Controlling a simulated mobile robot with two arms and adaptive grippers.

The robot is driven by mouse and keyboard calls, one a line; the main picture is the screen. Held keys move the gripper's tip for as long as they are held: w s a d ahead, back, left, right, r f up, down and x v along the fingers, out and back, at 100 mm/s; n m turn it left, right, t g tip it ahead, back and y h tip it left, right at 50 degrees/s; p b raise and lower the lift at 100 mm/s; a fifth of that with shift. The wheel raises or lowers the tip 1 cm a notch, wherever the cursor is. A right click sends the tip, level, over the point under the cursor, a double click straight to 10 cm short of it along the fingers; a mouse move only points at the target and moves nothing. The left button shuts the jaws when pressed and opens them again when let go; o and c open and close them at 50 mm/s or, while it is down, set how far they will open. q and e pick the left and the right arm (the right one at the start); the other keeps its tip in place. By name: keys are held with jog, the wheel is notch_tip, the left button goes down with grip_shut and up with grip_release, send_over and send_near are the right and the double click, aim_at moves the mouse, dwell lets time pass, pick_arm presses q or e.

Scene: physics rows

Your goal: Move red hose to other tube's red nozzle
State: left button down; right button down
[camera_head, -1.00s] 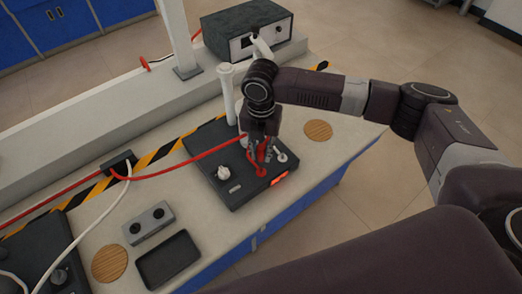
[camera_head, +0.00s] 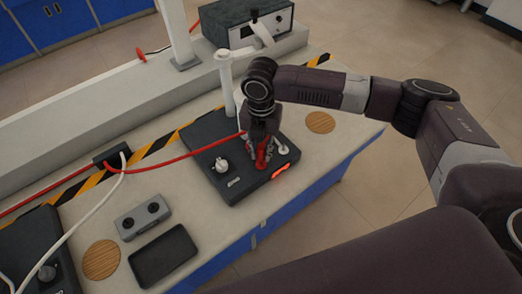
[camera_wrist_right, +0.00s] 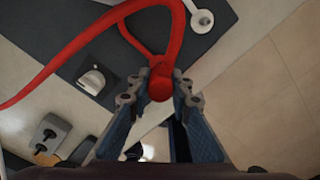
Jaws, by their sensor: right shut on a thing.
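My right gripper (camera_head: 262,150) is low over the right black panel (camera_head: 238,183). In the wrist view it (camera_wrist_right: 160,98) is shut on the red hose (camera_wrist_right: 72,55), whose round end (camera_wrist_right: 160,85) lies between the fingertips. The hose makes a loop just beyond the fingers. In the head view the hose (camera_head: 185,157) runs left from the gripper to a black clip (camera_head: 113,158). Red parts below the gripper are bunched together, so I cannot tell a red nozzle from the hose there. My left gripper is out of view.
A grey two-hole block (camera_head: 143,215) and black tray (camera_head: 163,255) lie to the left. A white hose (camera_head: 85,220) crosses the left panel.

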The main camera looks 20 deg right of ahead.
aim_at(261, 147)
jog(key=shift+f, duration=1.5)
dwell(0.7)
jog(key=shift+f, duration=0.15)
dwell(0.5)
jog(key=c, duration=1.3)
grip_release()
jog(key=shift+o, duration=0.2)
notch_tip(261, 147, up, 7)
jog(key=p, duration=0.7)
